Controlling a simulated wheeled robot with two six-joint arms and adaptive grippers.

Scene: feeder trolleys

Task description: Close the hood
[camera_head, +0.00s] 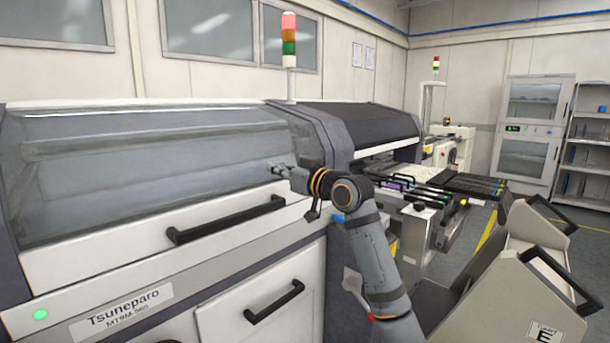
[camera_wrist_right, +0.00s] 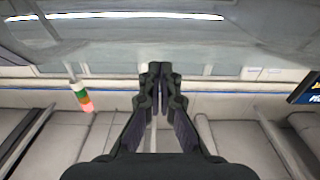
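The hood (camera_head: 130,160) is the long clear cover of the Tsuneparo machine at the left, with a white front panel (camera_head: 110,240) and a black bar handle (camera_head: 225,220). It looks lowered, its front panel lying along the machine body with only a thin seam below. My right gripper (camera_head: 275,168) is over the right part of the clear cover, above and beyond the handle; I cannot tell whether it touches. In the right wrist view its fingers (camera_wrist_right: 160,72) are together with nothing between them, and the clear cover (camera_wrist_right: 160,35) spans the top. My left gripper is out of view.
A second black handle (camera_head: 274,302) is on the lower drawer front. A stack light (camera_head: 289,40) rises behind the machine. A dark-hooded section (camera_head: 365,122) and feeders (camera_head: 430,185) lie to the right. A grey trolley (camera_head: 520,285) with black handles stands at the front right.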

